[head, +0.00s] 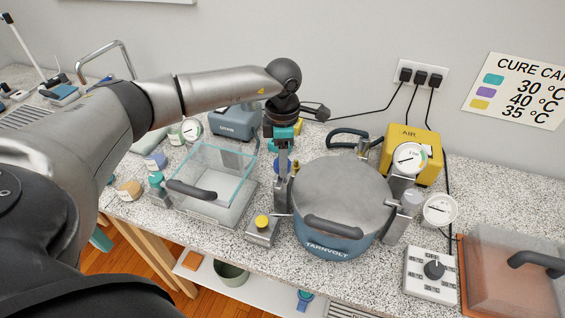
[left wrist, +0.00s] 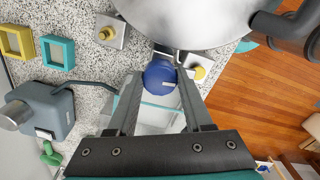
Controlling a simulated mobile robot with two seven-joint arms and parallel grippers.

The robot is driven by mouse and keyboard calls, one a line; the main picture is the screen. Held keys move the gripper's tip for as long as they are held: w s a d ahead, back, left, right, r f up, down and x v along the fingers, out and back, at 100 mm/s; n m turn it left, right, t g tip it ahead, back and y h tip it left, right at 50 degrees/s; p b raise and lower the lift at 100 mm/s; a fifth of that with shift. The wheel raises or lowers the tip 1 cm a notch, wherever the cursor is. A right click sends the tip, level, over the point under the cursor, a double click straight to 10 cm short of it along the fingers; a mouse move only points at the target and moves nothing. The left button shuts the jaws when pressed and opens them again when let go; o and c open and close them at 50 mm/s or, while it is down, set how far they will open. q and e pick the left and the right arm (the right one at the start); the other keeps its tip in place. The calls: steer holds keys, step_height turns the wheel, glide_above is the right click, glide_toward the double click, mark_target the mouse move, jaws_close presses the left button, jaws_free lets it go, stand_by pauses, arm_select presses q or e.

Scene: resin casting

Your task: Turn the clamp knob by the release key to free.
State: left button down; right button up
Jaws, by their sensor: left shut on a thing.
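The pressure pot (head: 337,200), labelled TARNVOLT, stands on the speckled counter with its grey lid on; its rim also shows in the left wrist view (left wrist: 190,18). A blue clamp knob (left wrist: 160,76) sits at the pot's left side. My left gripper (head: 282,190) points down there, its fingers on both sides of the knob and shut on it. The fingers and arm hide most of the knob in the head view. A yellow-topped key (head: 262,221) on a small metal block stands just in front; it shows beside the right finger in the left wrist view (left wrist: 199,73). My right gripper is out of view.
A clear-walled box (head: 212,179) with a dark handle stands close left of the gripper. A yellow AIR unit (head: 412,146), a gauge (head: 439,209) and a dial box (head: 431,273) stand to the right. The counter's front edge is near the pot.

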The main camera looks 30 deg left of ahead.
arm_select(q)
steer(key=shift+m, duration=0.6)
steer(key=shift+r+m+b, duration=0.1)
steer(key=shift+m+b, duration=0.2)
steer(key=shift+w, duration=0.1)
steer(key=shift+c, duration=1.5)
jaws_free()
step_height(320, 180, up, 15)
steer(key=shift+b, duration=0.45)
